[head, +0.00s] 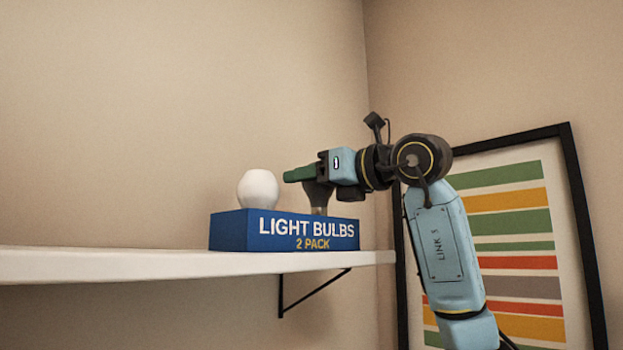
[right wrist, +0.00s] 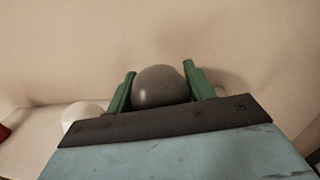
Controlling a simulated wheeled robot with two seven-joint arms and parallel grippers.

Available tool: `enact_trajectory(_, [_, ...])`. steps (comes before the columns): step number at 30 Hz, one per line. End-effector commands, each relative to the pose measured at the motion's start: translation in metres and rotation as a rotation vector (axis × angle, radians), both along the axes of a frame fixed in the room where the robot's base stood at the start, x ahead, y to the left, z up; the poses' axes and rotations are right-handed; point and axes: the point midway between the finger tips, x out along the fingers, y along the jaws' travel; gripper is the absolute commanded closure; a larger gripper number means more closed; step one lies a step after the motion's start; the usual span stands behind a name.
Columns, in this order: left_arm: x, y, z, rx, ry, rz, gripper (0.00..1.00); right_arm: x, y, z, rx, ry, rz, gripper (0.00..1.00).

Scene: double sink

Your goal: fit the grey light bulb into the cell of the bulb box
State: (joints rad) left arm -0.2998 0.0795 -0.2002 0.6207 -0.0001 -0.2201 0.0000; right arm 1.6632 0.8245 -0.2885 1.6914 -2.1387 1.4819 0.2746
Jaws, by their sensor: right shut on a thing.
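The blue bulb box (head: 285,232), marked "LIGHT BULBS 2 PACK", stands on a white shelf. A white bulb (head: 258,189) sits upright in its left part; it also shows in the right wrist view (right wrist: 82,115). My right gripper (head: 300,174) is over the right part of the box, its green fingers shut on the grey light bulb (right wrist: 161,86). In the head view the grey bulb (head: 319,194) is mostly behind the gripper, with its base pointing down at the box's top edge. The cell is hidden, so I cannot tell whether the base is inside it. My left gripper is not in view.
The white shelf (head: 120,266) is bare to the left of the box and has a black bracket (head: 312,288) below. A black-framed striped picture (head: 520,220) leans at the right, behind my right arm. The wall is close behind the shelf.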

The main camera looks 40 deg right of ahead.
Motion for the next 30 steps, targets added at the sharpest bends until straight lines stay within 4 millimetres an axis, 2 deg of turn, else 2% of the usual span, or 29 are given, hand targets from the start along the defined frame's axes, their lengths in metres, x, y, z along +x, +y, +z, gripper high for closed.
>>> enact_trajectory(29, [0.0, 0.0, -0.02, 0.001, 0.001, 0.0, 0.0, 0.0, 0.0, -0.025, 0.0, 0.0, 0.0, 0.6])
enact_trajectory(30, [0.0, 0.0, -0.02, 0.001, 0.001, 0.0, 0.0, 0.0, 0.0, -0.025, 0.0, 0.0, 0.0, 0.45])
